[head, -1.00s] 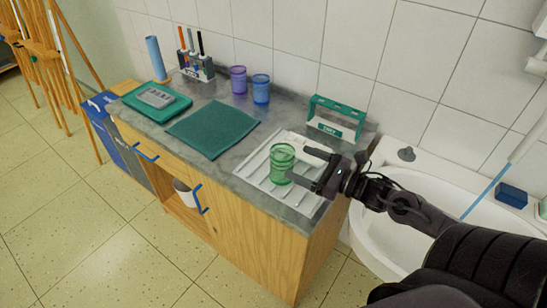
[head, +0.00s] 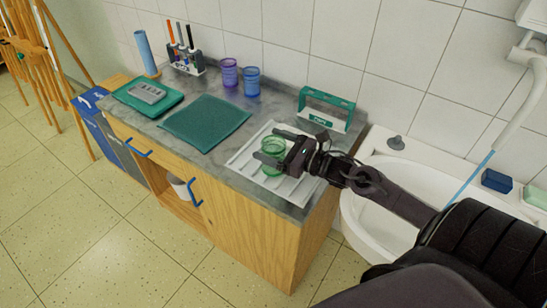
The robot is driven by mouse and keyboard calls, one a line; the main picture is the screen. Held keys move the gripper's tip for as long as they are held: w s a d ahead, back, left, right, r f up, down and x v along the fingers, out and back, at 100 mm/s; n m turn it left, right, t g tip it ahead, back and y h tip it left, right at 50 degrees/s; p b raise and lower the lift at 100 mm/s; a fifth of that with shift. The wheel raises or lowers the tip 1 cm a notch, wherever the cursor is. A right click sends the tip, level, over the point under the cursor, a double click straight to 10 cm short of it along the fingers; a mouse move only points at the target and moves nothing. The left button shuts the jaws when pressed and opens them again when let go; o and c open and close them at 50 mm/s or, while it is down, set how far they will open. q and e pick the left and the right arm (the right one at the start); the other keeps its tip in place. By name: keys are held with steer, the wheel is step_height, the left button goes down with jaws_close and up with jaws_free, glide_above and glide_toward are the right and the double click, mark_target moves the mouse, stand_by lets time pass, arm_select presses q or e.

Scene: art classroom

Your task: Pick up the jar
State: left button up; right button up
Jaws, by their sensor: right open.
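A green see-through jar (head: 272,146) stands upright on the white ribbed drainer tray (head: 243,160) at the right end of the counter. My right gripper (head: 266,144) is open and reaches in from the right, with one finger on the far side of the jar and the other on its near side. The near finger hides part of the jar's wall. I cannot tell whether either finger touches it. My left gripper is not in view.
A purple cup (head: 229,72) and a blue cup (head: 251,81) stand at the back. A green-and-white rack (head: 326,109) stands behind the tray, by the wall. A teal mat (head: 205,122) lies left of the tray. A white sink (head: 385,215) is at the right.

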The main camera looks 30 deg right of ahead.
steer(key=c, duration=1.4)
